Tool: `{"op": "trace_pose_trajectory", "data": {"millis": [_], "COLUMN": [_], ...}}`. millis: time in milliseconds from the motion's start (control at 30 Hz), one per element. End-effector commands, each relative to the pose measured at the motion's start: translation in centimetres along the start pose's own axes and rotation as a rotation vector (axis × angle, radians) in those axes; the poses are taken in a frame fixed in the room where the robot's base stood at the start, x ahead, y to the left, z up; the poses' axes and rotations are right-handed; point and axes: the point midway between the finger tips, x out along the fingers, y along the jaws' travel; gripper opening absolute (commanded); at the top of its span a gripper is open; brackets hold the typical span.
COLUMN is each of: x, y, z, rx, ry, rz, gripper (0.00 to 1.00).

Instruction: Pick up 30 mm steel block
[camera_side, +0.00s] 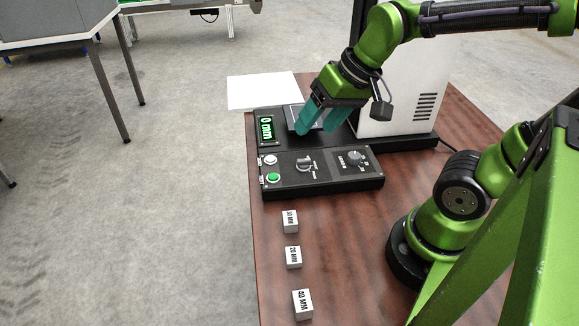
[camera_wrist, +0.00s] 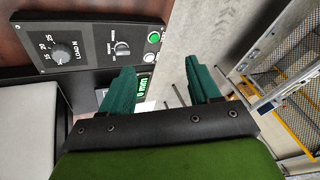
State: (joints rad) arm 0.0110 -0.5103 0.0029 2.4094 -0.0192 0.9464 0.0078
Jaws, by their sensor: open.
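Three small pale blocks stand in a column on the table in the side view. The farthest block (camera_side: 290,221) has a small label that seems to read 30 MM, though it is hard to make out. The middle block (camera_side: 293,257) seems to read 20 MM, and the nearest block (camera_side: 302,304) reads 40 MM. My gripper (camera_side: 316,124) has teal fingers and is open and empty, over the measuring device well behind the blocks. Its spread fingers also show in the wrist view (camera_wrist: 160,68), with no block in that view.
The black control panel (camera_side: 325,170) with knobs and a green button lies between my gripper and the blocks. Its display (camera_side: 266,128) reads 0 mm. A white machine housing (camera_side: 398,95) stands right of my gripper. The brown table (camera_side: 345,255) is clear right of the blocks.

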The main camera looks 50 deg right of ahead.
Motion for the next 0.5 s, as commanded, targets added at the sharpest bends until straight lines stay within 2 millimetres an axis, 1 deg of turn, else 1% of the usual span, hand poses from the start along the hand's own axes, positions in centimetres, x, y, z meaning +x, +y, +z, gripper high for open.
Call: {"op": "trace_pose_trajectory", "data": {"millis": [33,300,400,500], "x": [1.2,6.5,7.9,8.4], "y": [0.0,-0.4,-0.6,-1.1], "z": [-0.6,-2.3,-2.6,-2.9], "rx": [0.029,0.251,0.338,0.419], "ry": [-0.072,-0.43,-0.535,-0.614], "rz": [0.03,0.184,0.239,0.284], "gripper": [0.62,0.62,0.62,0.62]}}
